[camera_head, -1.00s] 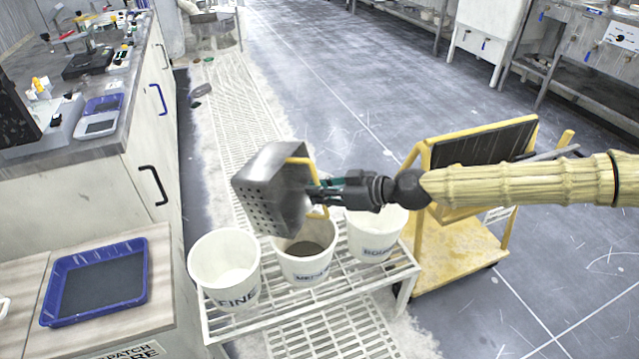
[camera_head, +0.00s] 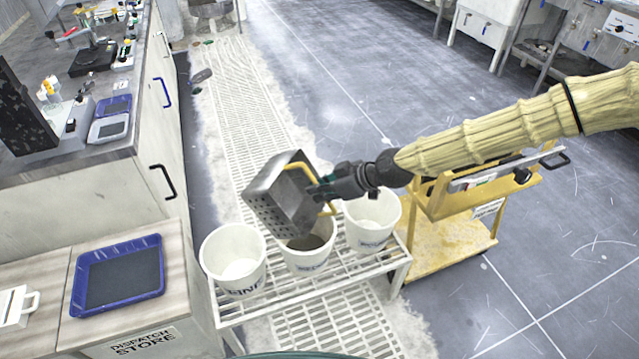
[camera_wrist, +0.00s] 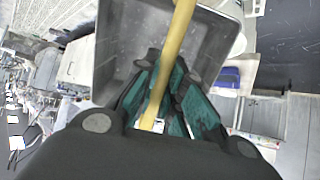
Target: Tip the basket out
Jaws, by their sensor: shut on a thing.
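The basket (camera_head: 272,200) is a grey metal box with a perforated side and a yellow handle (camera_head: 298,167). It is strongly tilted, above and overlapping the middle bucket (camera_head: 306,258). My gripper (camera_head: 318,188) is shut on the basket's handle. In the wrist view my gripper's fingers (camera_wrist: 160,95) close around the yellow handle bar (camera_wrist: 172,55), and the part of the basket's inside (camera_wrist: 125,40) that shows looks bare. The middle bucket has a dark grey content, partly hidden by the basket.
A white bucket marked FINE (camera_head: 233,283) stands left and another white bucket (camera_head: 371,222) right, on a white slatted rack (camera_head: 300,293). A yellow cart (camera_head: 450,245) stands right. A blue tray (camera_head: 118,276) lies on the left counter.

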